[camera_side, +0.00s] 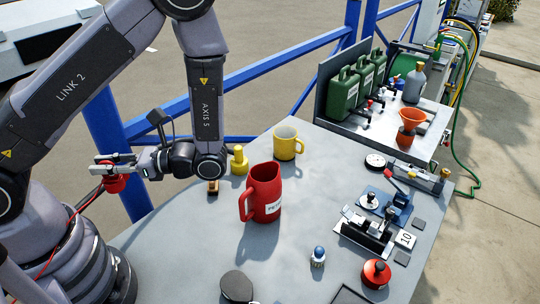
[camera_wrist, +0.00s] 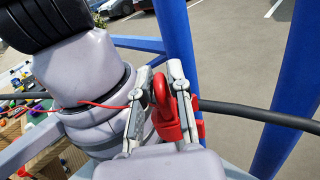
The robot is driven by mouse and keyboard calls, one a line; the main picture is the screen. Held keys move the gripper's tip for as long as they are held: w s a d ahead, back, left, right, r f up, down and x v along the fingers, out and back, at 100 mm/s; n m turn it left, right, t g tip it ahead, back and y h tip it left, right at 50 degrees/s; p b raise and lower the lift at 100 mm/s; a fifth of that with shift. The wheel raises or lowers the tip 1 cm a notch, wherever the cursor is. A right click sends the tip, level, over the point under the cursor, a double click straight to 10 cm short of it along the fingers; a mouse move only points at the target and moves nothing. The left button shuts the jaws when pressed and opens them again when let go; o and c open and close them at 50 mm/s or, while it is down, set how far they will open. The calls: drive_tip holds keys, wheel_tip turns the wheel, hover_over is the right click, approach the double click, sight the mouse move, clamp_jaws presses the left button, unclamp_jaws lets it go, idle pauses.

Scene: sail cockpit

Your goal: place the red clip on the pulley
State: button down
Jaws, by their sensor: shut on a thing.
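My gripper (camera_side: 98,171) is at the left of the side view, beside my own arm and beyond the table's left edge. It is shut on the red clip (camera_side: 115,183), which hangs at the jaws. In the wrist view my gripper (camera_wrist: 160,72) has a metal finger on each side of the red clip (camera_wrist: 162,94), whose rounded loop stands up between them. The clip's lower part is partly hidden by the gripper. I cannot make out a pulley for certain in either view.
The grey table (camera_side: 200,270) carries a red jug (camera_side: 265,188), yellow mug (camera_side: 287,143), yellow bottle (camera_side: 238,161) and several small devices at right. Blue railing (camera_side: 258,77) runs behind. A dark hose or bar (camera_wrist: 260,115) crosses right of the clip in the wrist view.

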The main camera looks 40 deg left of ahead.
drive_tip(key=s+d+n+g+h, duration=0.5)
drive_tip(key=s+d+n+h, duration=0.2)
drive_tip(key=d+h, duration=0.25)
drive_tip(key=d+n+t+h, duration=0.2)
drive_tip(key=d+n+h, duration=0.7)
drive_tip(key=d+h, duration=0.3)
drive_tip(key=n+t+h, duration=1)
drive_tip(key=n+t, duration=0.1)
drive_tip(key=t, duration=0.5)
hover_over(251, 297)
drive_tip(key=shift+y, duration=0.25)
wheel_tip(251, 297, down, 16)
drive_tip(key=shift+f, duration=0.25)
